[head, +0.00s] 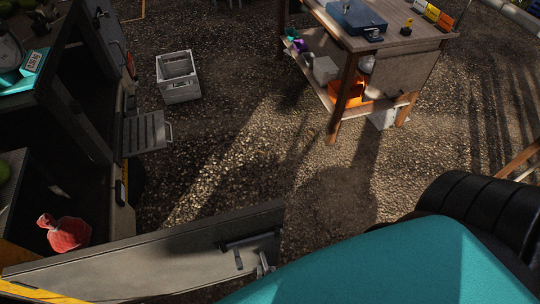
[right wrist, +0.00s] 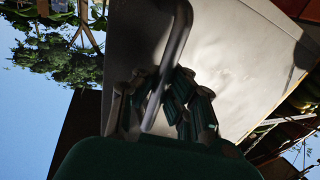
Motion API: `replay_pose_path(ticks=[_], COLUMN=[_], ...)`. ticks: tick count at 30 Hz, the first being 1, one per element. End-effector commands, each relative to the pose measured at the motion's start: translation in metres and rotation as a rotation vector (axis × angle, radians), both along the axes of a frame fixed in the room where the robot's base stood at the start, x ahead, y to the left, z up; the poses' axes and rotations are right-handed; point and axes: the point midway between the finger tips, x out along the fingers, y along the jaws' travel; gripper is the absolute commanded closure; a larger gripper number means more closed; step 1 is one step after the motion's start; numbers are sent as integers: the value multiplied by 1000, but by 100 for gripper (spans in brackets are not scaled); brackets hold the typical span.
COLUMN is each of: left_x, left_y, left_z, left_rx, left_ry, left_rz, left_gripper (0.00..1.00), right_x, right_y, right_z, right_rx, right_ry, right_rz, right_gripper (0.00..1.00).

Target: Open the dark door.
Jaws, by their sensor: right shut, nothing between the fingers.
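The dark grey door (head: 150,255) stands swung out from the truck along the bottom of the head view, its hinge side at the left. A dark bar handle (head: 245,241) is near its free right end. My right gripper (head: 264,264) is at that end, mostly hidden behind my teal arm. In the right wrist view the shut fingers (right wrist: 162,92) are close to the curved metal handle (right wrist: 178,40), which overlaps them in the picture. I cannot tell whether they touch it. The pale door panel (right wrist: 225,60) shows behind. My left gripper is not in view.
The truck's open interior with a red bag (head: 65,232) is at the left, with a teal scale (head: 22,75) above. A grey step (head: 145,132) juts from the truck. A crate (head: 178,78) and a wooden table (head: 385,35) stand farther off. Gravel between is clear.

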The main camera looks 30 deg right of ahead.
Motion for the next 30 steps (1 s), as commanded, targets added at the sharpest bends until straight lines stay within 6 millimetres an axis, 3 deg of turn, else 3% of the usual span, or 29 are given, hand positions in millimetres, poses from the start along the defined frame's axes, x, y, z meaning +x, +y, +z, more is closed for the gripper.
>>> replay_pose_path(ticks=[15,24,30], left_x=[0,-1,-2], left_y=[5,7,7], left_z=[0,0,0], left_rx=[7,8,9], left_ry=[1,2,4], left_rz=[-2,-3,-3], left_gripper=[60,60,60], right_x=[-3,-3,-3], right_y=[0,1,2], right_z=[1,1,0], right_rx=[-6,-3,-2], right_ry=[-4,-2,-2], right_rz=[1,4,5], right_gripper=[100,64,64])
